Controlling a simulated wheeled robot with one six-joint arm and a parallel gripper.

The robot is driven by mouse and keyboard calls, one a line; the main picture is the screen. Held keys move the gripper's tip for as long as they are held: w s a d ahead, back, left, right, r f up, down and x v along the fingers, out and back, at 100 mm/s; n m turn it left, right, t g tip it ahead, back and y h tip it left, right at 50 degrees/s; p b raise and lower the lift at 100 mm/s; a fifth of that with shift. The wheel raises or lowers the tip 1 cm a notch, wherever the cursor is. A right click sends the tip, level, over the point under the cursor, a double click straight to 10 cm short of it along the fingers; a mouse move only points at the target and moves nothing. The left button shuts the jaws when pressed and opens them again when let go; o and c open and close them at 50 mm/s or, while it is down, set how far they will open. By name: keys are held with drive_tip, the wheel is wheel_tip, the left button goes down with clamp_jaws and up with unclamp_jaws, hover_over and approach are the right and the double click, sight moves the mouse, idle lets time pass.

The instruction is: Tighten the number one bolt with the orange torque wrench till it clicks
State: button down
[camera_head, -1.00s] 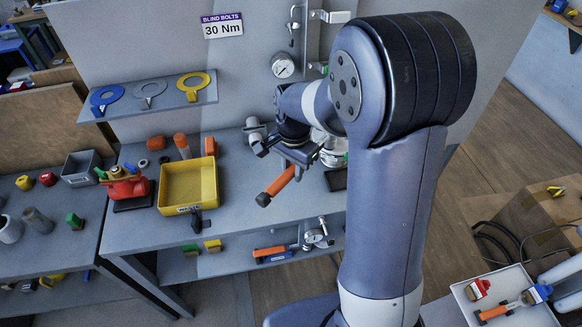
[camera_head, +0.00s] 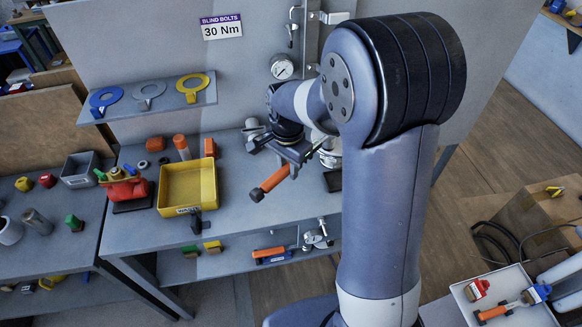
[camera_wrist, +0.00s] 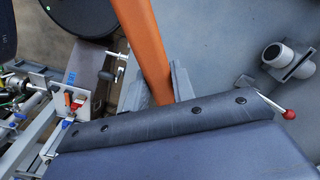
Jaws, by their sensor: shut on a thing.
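The orange torque wrench (camera_head: 271,183) is in my gripper (camera_head: 293,155), above the grey workbench, its orange handle slanting down to the left. In the wrist view, the torque wrench handle (camera_wrist: 145,45) runs up from between the grey jaws of my gripper (camera_wrist: 158,85). The jaws are shut on it. The wrench's head is hidden or too small to make out. A silver flanged fitting (camera_head: 330,157) stands on the bench just right of my gripper, partly behind my arm. I cannot pick out the number one bolt on it.
A pressure gauge (camera_head: 281,67) and a 30 Nm sign (camera_head: 222,26) are on the back panel. Another orange-handled tool (camera_head: 270,256) lies on the lower shelf.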

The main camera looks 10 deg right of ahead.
drive_tip(key=shift+w+a, duration=0.1)
drive_tip(key=shift+a, duration=0.05)
drive_tip(key=shift+r, duration=0.15)
idle(0.4)
drive_tip(key=shift+r, duration=0.5)
idle(0.4)
wheel_tip(320, 180, up, 5)
drive_tip(key=p, duration=0.4)
drive_tip(key=shift+f, duration=0.1)
